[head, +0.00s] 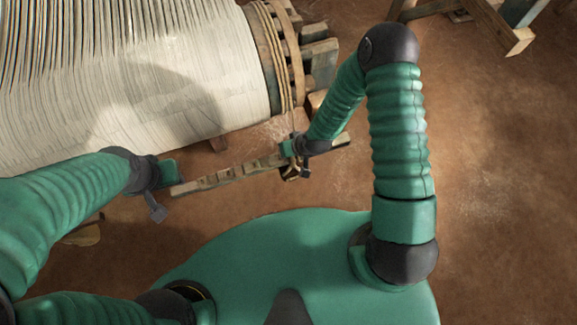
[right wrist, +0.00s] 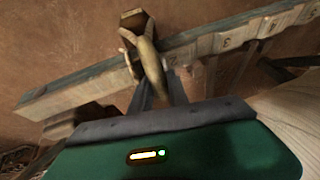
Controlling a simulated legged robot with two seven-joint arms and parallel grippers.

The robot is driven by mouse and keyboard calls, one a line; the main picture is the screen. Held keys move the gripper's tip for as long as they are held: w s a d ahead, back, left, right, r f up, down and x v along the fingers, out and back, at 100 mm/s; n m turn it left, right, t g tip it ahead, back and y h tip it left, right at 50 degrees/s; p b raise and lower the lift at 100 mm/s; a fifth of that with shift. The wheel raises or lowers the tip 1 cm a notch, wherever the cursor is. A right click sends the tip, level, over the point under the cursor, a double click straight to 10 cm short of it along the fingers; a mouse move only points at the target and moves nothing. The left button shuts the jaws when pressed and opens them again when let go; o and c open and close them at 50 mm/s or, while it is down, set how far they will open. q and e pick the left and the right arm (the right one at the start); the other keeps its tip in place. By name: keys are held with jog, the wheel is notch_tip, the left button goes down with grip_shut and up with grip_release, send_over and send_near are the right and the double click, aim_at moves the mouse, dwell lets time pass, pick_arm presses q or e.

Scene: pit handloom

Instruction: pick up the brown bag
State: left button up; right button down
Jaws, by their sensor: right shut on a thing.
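The brown bag (right wrist: 128,24) shows in the right wrist view as a small dark brown shape with a tan strap-like loop (right wrist: 152,68) coming toward my fingers. My right gripper (right wrist: 160,92) is shut on this loop. In the head view my right gripper (head: 293,158) is beside the long wooden beam, and only small brown and tan parts show beneath it. Most of the bag is hidden. My left gripper (head: 158,195) is near the beam's left end, with a grey finger pointing down; its opening is unclear.
The notched wooden beam (head: 225,175) runs just past both grippers. The big warp roller (head: 190,70) with pale threads fills the upper left, its wooden rim (head: 283,55) near my right arm. A wooden frame (head: 475,20) stands at upper right. Brown floor (head: 500,150) is clear at right.

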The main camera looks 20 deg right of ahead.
jog(key=shift+w+r, duration=0.1)
jog(key=shift+w, duration=0.05)
dwell(0.8)
jog(key=shift+r, duration=1.75)
jog(key=shift+s+a, duration=0.75)
jog(key=shift+s, duration=0.05)
jog(key=s+a+r, duration=0.1)
jog(key=s+a, duration=0.8)
jog(key=s, duration=0.1)
jog(key=shift+s+a+r, duration=0.2)
jog(key=shift+a, duration=0.05)
